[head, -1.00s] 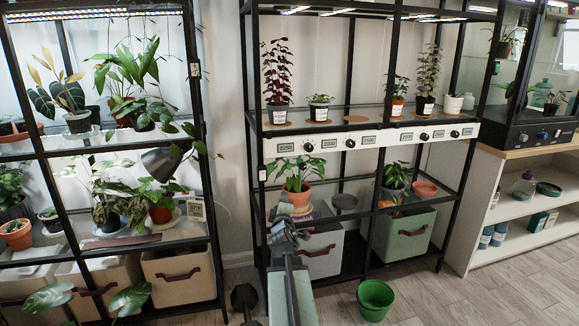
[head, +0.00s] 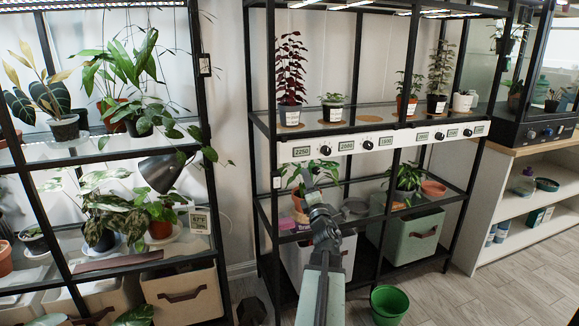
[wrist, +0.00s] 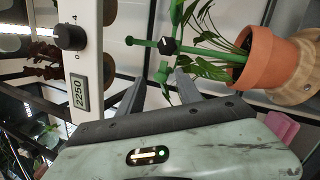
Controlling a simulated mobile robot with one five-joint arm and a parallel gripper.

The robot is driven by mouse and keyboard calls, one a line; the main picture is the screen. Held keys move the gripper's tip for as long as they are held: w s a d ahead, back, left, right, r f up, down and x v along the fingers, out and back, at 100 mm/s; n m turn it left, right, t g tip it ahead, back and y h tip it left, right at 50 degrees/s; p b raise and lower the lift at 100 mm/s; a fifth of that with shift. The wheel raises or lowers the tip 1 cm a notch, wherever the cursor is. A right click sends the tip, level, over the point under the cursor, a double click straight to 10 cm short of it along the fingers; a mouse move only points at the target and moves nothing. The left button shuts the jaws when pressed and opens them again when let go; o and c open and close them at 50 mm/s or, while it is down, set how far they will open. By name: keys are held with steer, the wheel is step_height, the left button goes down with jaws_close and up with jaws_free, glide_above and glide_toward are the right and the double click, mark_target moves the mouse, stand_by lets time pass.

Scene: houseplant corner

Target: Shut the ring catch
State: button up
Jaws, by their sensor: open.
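In the wrist view, turned on its side, a green stake (wrist: 207,50) rises from a plant in a terracotta pot (wrist: 262,60). It carries a black knob and a green ring catch (wrist: 176,14) with curved arms spread to both sides, which looks open. My gripper (wrist: 160,88) is open and empty, its fingers pointing at the stake, with the catch's lower arm near the fingertips. Contact cannot be told. In the head view the pot (head: 300,206) stands on the rack's lower shelf, partly behind my arm; the catch is too small to make out.
A white control strip with a black dial (wrist: 69,37) and a 2250 display runs along the shelf edge beside my gripper. A pink item (wrist: 283,130) lies near the pot. Black rack posts (head: 271,120) flank the bay. A green bucket (head: 388,303) stands on the floor.

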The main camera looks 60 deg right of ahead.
steer(key=p+x, duration=0.2)
steer(key=x, duration=0.6)
steer(key=shift+w+a, duration=0.2)
steer(key=shift+w, duration=0.2)
jaws_close()
